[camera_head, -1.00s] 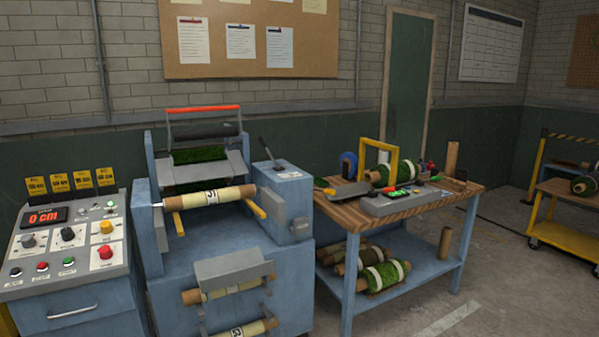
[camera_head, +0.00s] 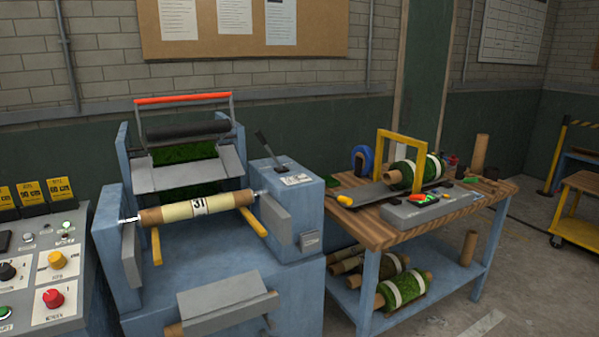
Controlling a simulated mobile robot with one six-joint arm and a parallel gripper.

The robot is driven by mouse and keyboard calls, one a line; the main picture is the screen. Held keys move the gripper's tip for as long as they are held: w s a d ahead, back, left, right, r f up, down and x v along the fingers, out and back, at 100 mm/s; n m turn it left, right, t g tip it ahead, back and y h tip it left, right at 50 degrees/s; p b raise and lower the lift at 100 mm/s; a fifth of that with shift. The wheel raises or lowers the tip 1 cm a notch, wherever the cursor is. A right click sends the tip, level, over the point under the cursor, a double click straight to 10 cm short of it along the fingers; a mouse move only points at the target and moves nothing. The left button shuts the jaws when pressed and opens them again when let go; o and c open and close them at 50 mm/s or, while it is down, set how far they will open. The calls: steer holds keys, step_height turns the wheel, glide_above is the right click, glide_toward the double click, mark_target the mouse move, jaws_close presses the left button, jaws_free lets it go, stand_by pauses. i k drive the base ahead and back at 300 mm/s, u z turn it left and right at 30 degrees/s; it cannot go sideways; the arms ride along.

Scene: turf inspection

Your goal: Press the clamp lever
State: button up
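A small dark lever (camera_head: 268,147) stands tilted to the left on top of the blue housing at the machine's right side, with a white label (camera_head: 296,179) at its foot. A wider handle with a red bar (camera_head: 182,98) is raised above a black roller (camera_head: 187,130) at the back of the machine. I cannot tell for certain which of the two is the clamp lever. A yellowish roll (camera_head: 196,207) marked 31 lies across the front between the machine's sides. My gripper is not in view.
A control panel (camera_head: 45,262) with knobs and buttons stands at the left. At the right, a wooden-topped bench (camera_head: 455,216) holds a grey device (camera_head: 432,208), a yellow frame (camera_head: 378,150) and a turf roll (camera_head: 405,172). Bare floor (camera_head: 500,290) lies to its right.

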mark_target(260, 136)
steer(key=u, duration=0.1)
steer(key=i, duration=1.15)
steer(key=u, duration=0.35)
